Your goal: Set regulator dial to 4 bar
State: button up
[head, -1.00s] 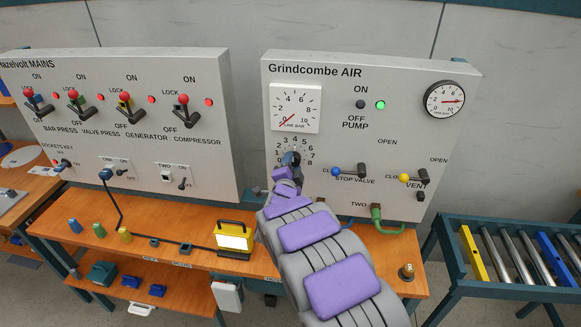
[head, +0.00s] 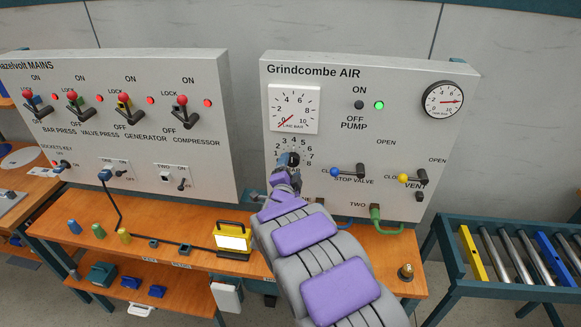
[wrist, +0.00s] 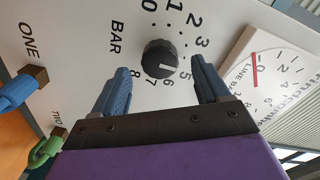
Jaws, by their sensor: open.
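The regulator dial is a round black knob (wrist: 160,57) with a pale pointer line, on a white panel with a printed number scale around it. The dial also shows in the head view (head: 293,160), partly hidden by my arm. My gripper (wrist: 156,64) is open, with one blue finger on each side of the knob and gaps between them. I cannot tell how deep the fingers reach. In the head view my gripper (head: 284,178) is just below the dial.
The line bar gauge (head: 294,108) above the dial has its red needle near 0. A green hose (head: 377,220) and a bench (head: 200,235) lie below.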

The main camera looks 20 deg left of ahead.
jog(key=p+v, duration=0.1)
jog(key=v, duration=1.4)
jog(key=shift+s, duration=0.2)
jog(key=s+d+r+n+g, duration=0.1)
jog(key=s+d+n+g, duration=0.2)
jog(key=d+g, duration=0.35)
jog(key=s+d+r+n+g, duration=0.1)
jog(key=s+d+n+g, duration=0.15)
jog(key=d, duration=0.65)
jog(key=s+d+r+n+g+h, duration=0.1)
jog(key=s+d+g, duration=0.4)
jog(key=s+d, duration=0.7)
jog(key=s+d+r+n+g+h, duration=0.2)
jog(key=s+d+g, duration=0.3)
jog(key=s+d, duration=0.6)
jog(key=s+n+h, duration=0.1)
jog(key=s, duration=0.5)
jog(key=shift+s+d, duration=0.25)
jog(key=shift+d, duration=0.1)
